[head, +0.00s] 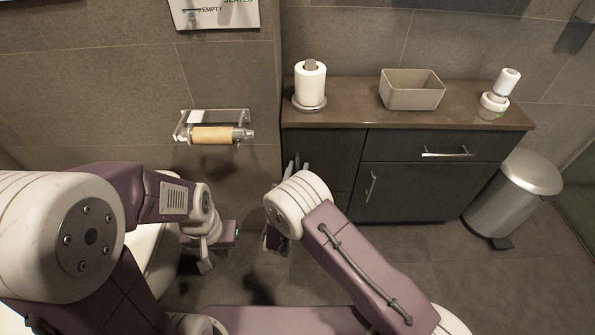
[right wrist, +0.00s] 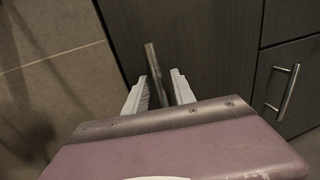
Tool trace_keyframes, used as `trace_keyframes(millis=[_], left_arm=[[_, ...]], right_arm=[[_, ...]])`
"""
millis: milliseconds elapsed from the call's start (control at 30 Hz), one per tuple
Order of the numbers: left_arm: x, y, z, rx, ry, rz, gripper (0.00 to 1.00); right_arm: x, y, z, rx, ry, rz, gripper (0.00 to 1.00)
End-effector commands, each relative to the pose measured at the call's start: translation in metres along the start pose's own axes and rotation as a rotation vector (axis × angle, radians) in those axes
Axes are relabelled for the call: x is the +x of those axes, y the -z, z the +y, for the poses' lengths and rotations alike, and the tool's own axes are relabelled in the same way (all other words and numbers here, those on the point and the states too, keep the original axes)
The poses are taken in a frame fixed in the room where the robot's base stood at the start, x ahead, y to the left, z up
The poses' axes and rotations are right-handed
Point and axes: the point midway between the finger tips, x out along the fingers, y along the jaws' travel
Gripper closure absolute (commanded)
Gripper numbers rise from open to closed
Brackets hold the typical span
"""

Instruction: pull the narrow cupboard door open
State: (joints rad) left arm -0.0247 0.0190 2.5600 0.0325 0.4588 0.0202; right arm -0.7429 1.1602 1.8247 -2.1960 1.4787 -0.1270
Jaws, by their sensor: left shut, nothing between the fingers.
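The narrow cupboard door (head: 330,152) is the dark left front of the vanity cabinet and looks closed. Its upright metal bar handle (right wrist: 152,66) shows in the right wrist view. My right gripper (head: 297,166) is at the left edge of this door. In the right wrist view its two pale fingers (right wrist: 158,88) are open, one on each side of the handle, with gaps visible. The lower handle is hidden behind the gripper body. My left gripper (head: 206,265) is shut and empty, low at the left, away from the cabinet.
A wider door (head: 410,195) and a drawer (head: 430,146) are to the right. The brown counter (head: 350,113) holds a paper roll (head: 310,83), a box (head: 411,90) and a white dispenser (head: 496,95). A metal bin (head: 515,192) stands right; a roll holder (head: 213,130) is on the wall.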

Motion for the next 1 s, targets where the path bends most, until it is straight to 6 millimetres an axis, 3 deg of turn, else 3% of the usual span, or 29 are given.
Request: trace_keyframes(millis=[33,100,1000], left_arm=[[-0.0001,0.0000,0.0000,0.000,0.000,0.000,1.00],[-0.0001,0.0000,0.0000,0.000,0.000,0.000,1.00],[0.0001,0.0000,0.0000,0.000,0.000,0.000,1.00]], right_arm=[[-0.0001,0.0000,0.0000,0.000,0.000,0.000,0.84],[-0.0002,0.0001,-0.0001,0.000,0.000,0.000,1.00],[-0.0005,0.0006,-0.0001,0.000,0.000,0.001,1.00]])
